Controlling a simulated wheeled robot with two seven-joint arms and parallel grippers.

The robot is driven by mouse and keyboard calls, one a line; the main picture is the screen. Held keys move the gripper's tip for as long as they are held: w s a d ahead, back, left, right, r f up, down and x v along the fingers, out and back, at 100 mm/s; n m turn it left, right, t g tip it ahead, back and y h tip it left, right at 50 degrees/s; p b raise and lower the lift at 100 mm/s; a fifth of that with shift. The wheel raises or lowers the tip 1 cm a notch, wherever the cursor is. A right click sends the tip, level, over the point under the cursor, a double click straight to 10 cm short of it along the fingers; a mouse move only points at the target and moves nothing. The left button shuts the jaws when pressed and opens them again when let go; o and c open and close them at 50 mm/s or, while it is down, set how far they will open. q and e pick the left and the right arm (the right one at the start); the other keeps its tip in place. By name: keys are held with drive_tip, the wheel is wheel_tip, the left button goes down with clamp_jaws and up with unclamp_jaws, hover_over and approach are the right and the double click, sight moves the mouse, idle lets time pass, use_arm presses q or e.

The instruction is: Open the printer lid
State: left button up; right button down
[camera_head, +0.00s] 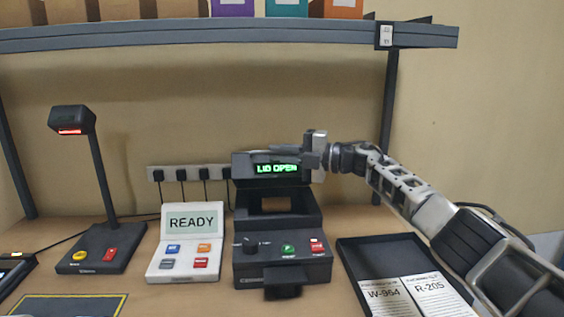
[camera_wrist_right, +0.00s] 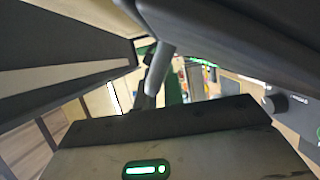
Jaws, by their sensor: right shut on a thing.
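The black label printer (camera_head: 282,268) stands on the bench, right of centre in the head view. Its lid (camera_head: 243,182) is raised and its display (camera_head: 277,169) reads "LID OPEN" in green. My right gripper (camera_head: 314,152) is at the upper right edge of the raised lid, shut on it; the exact contact is hard to see. In the right wrist view, dark surfaces crowd the picture and a grey rod-like part (camera_wrist_right: 160,68) shows in the middle. The printer's knob (camera_wrist_right: 274,103) shows at the right there. My left gripper is not in view.
A terminal (camera_head: 188,262) reading "READY" stands left of the printer, with a scanner stand (camera_head: 97,246) further left. A shelf (camera_head: 200,34) with boxes spans above.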

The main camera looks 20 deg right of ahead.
drive_tip(key=shift+w+r, duration=0.3)
drive_tip(key=shift+r, duration=0.05)
drive_tip(key=shift+d, duration=0.1)
drive_tip(key=c, duration=1.5)
unclamp_jaws()
drive_tip(key=b+v, duration=0.3)
drive_tip(key=v, duration=1.3)
drive_tip(key=shift+r, duration=0.2)
